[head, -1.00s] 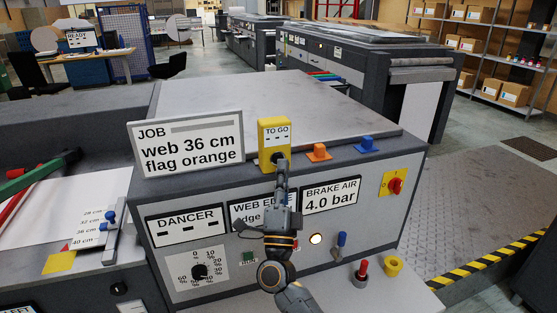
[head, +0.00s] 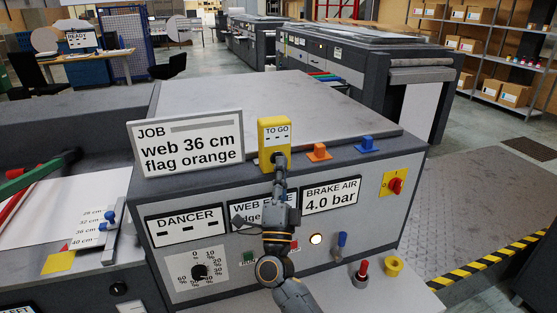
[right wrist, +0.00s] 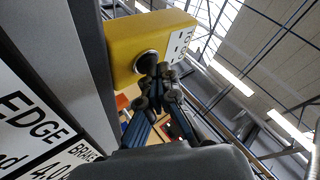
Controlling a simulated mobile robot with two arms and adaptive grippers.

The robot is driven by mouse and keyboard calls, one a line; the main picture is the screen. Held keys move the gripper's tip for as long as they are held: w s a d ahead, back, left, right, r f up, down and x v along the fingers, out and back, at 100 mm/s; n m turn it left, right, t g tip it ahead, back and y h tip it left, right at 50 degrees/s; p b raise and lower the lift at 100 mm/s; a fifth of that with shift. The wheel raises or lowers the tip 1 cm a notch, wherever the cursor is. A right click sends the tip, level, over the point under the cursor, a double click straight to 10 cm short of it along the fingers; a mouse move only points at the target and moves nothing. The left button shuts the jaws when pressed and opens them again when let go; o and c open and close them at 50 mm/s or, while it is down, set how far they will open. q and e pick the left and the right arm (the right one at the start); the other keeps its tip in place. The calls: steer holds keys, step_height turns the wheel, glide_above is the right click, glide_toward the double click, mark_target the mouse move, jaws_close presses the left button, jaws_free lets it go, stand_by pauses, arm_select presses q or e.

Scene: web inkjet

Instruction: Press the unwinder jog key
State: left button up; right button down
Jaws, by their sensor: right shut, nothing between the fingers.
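A yellow box (head: 274,136) with a "TO GO" display stands on the front top edge of the grey machine. It carries a dark round key in a silver ring (right wrist: 148,62), seen close up in the right wrist view. Whether this is the jog key is not legible. My right gripper (head: 280,163) is shut and empty, its fingertips at the lower front of the box. In the right wrist view the gripper (right wrist: 153,78) points at the dark key and partly covers it; I cannot tell whether they touch. My left gripper is not in view.
An orange knob (head: 319,152) and a blue one (head: 367,144) sit right of the box. The job sign (head: 187,142) stands left. My arm partly covers the "WEB EDGE" label (head: 247,201). A lit white button (head: 316,239) and a red switch (head: 395,185) are on the front.

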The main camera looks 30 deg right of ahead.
steer(key=shift+w, duration=0.2)
steer(key=shift+s, duration=0.1)
stand_by(0.4)
steer(key=shift+s+a, duration=0.2)
steer(key=shift+s, duration=0.55)
steer(key=s+p, duration=0.1)
steer(key=s, duration=0.1)
steer(key=s+a, duration=0.1)
steer(key=s, duration=0.1)
steer(key=shift+s+p, duration=0.35)
steer(key=shift+s, duration=0.05)
stand_by(0.5)
